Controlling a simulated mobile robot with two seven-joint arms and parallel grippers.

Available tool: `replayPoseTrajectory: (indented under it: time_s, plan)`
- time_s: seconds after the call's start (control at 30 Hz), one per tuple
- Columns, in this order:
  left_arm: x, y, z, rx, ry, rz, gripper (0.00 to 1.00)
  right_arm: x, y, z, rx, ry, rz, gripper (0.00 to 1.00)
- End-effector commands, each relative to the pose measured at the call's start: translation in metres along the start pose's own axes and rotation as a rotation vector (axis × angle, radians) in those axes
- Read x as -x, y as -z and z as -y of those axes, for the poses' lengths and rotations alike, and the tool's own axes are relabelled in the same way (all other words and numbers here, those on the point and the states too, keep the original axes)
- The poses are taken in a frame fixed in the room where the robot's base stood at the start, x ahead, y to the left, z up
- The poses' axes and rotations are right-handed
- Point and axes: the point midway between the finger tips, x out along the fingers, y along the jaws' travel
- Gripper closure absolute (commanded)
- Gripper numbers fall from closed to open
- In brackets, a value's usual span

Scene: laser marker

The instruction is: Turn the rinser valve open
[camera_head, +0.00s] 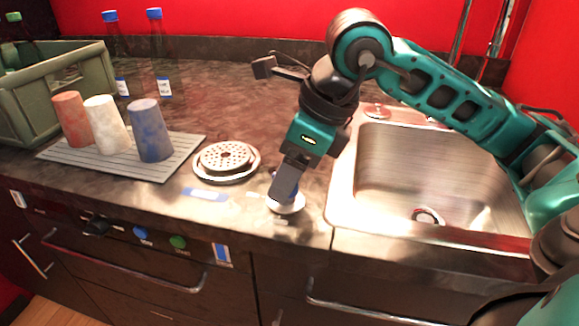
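The rinser (222,158) is a round metal disc with holes, set in a ring on the counter, left of my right gripper. A small pale round piece (290,207), which looks like the rinser valve, sits on the counter near the front edge. My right gripper (284,192) points down onto this piece. Its fingers cover the piece's upper part, so any handle is hidden. I cannot tell whether the fingers are open or shut, or whether they touch it. My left gripper is out of view.
A metal sink (440,180) lies to the right, under my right arm. Three cups, red, white and blue (151,131), stand upside down on a ribbed mat (182,150). A green crate (88,68) and bottles (161,60) stand behind. A blue-marked label (205,194) lies left of the valve.

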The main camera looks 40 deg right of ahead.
Motion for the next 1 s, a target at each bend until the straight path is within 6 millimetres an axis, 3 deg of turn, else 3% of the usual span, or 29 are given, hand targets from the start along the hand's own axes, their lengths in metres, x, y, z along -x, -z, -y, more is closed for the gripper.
replayPoseTrajectory:
  time_s: [0.33, 0.8, 1.0]
  plan:
    - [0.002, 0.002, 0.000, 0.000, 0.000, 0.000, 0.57, 0.011, -0.001, 0.001, 0.000, 0.002, 0.002, 0.36]
    - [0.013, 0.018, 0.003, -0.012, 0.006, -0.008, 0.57, 0.108, -0.001, 0.001, 0.000, 0.003, 0.004, 0.36]
    - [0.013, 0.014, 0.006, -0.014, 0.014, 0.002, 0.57, 0.127, -0.001, 0.000, 0.000, 0.001, 0.002, 0.36]
